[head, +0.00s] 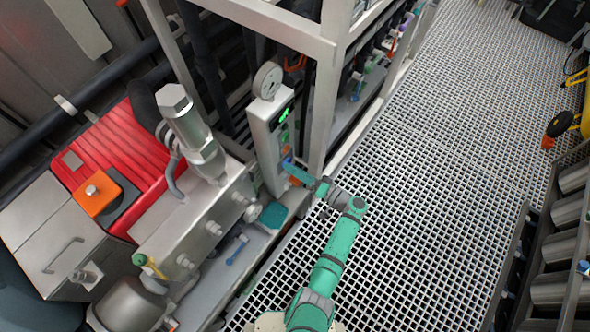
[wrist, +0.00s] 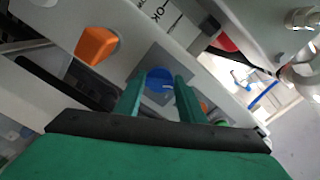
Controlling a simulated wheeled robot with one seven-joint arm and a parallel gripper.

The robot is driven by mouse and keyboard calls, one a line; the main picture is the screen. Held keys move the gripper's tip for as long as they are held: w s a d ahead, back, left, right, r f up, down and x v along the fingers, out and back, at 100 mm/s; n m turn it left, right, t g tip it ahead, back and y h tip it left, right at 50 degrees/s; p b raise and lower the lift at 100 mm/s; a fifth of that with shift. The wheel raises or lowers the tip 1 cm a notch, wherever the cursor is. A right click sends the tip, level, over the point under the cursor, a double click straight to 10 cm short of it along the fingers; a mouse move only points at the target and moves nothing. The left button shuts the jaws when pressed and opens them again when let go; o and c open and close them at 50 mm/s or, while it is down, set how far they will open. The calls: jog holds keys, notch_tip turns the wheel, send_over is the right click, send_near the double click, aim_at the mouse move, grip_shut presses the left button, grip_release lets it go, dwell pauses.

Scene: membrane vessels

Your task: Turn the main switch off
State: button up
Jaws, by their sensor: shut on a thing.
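A blue rotary knob (wrist: 158,83) sits on a grey square plate on the pale control panel (head: 258,133). My gripper (wrist: 160,85) is shut on this knob, one teal finger at each side of it. In the head view my gripper (head: 294,168) reaches the lower front of the panel, and its fingertips are too small to make out. An orange knob (wrist: 96,45) stands on the panel to the left in the wrist view. No readable label shows which knob is the main switch.
A round gauge (head: 268,80) tops the panel, above a green-lit display (head: 284,114). A white frame post (head: 322,105) stands close to the right. A red ribbed motor (head: 115,155) and metal pump block (head: 200,220) are left. Grating floor (head: 430,150) is open to the right.

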jog(key=shift+s+f, duration=0.1)
jog(key=o, duration=1)
jog(key=shift+o, duration=0.2)
jog(key=v, duration=1.1)
jog(key=shift+a, duration=0.15)
